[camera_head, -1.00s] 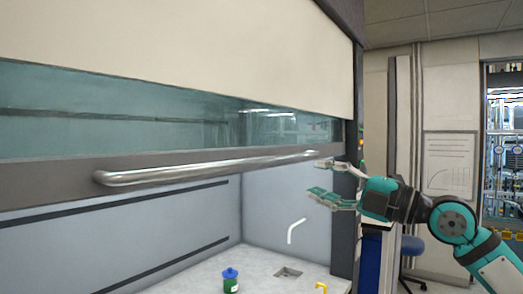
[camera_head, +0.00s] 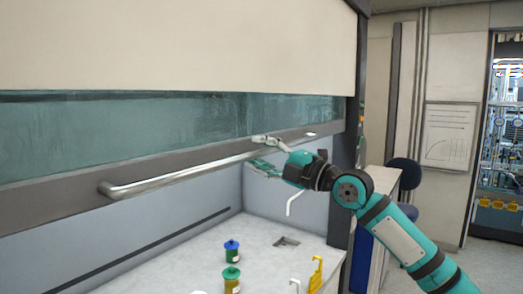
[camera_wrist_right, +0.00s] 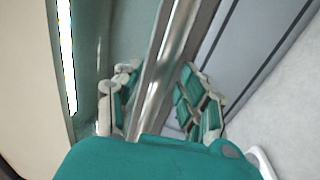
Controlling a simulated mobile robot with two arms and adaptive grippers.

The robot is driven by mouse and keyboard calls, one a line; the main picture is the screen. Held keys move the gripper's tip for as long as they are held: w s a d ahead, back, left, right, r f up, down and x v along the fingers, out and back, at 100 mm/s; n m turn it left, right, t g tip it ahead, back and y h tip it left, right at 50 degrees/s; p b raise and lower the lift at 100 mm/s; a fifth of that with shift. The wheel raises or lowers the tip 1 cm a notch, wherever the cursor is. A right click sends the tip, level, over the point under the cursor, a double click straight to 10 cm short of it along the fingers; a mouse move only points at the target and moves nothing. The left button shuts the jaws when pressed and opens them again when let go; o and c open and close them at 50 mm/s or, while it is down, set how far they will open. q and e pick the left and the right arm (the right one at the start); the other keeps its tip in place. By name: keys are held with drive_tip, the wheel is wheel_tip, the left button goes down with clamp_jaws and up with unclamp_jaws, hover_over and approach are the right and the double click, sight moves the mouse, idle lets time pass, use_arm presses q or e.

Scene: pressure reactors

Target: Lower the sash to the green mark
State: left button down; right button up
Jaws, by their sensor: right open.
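The sash (camera_head: 120,130) is a glass pane with a grey lower frame, standing partly raised over the hood's work surface. Its silver handle bar (camera_head: 190,174) runs along the frame. My right gripper (camera_head: 258,152) is open at the right part of the bar. In the right wrist view the bar (camera_wrist_right: 165,65) passes between the two open fingers of the gripper (camera_wrist_right: 152,100), with gaps visible on both sides. I see no green mark on the hood frame. My left gripper is not in view.
The hood's dark right post (camera_head: 341,200) is close to my right arm. A blue chair (camera_head: 404,175) stands beyond.

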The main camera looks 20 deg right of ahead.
drive_tip(key=shift+c, duration=0.4)
clamp_jaws()
drive_tip(key=shift+w+a+f, duration=0.15)
drive_tip(key=shift+w+f, duration=0.05)
